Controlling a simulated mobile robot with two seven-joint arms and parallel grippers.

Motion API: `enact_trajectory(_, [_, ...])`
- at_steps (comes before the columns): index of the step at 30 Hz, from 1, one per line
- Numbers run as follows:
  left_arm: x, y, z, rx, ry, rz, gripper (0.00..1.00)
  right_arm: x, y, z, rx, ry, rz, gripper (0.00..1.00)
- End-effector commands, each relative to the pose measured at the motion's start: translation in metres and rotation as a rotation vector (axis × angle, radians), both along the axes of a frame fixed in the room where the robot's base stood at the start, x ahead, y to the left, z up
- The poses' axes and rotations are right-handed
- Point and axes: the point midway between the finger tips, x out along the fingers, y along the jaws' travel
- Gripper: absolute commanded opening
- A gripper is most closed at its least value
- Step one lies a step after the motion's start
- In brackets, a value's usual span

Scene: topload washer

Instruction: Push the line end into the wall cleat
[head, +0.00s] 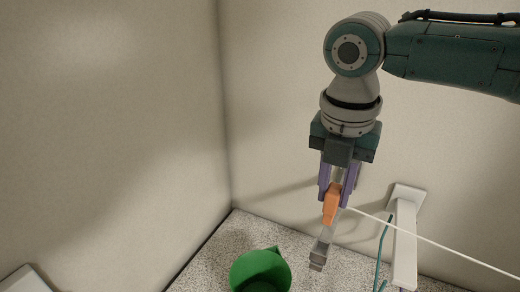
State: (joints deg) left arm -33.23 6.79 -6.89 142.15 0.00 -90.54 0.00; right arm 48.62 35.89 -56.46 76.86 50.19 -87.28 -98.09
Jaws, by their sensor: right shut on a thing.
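My right gripper (334,202) points downward near the back wall, its purple fingers shut on an orange piece (331,204). A thin white line (432,243) runs from beside this piece down to the right edge of the head view. A grey piece (320,250) shows just below the orange piece. I cannot tell whether it is joined to the orange piece or is the wall cleat. My left gripper is not in view.
A white bracket (404,245) stands out from the wall at the right, with a teal cord (381,255) beside it. A green container (260,268) is on the speckled surface (232,232) below. Bare walls meet in a corner left of my gripper.

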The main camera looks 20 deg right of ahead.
Motion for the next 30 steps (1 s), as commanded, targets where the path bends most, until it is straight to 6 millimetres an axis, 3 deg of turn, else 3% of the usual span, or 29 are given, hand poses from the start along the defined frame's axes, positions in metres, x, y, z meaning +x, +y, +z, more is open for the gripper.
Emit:
enact_trajectory(15, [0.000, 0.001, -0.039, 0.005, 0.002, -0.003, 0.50, 0.000, 0.000, -0.054, -0.001, 0.002, 0.001, 0.00])
enact_trajectory(30, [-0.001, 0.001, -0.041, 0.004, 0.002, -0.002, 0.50, 0.000, 0.000, -0.057, -0.001, 0.001, 0.001, 0.00])
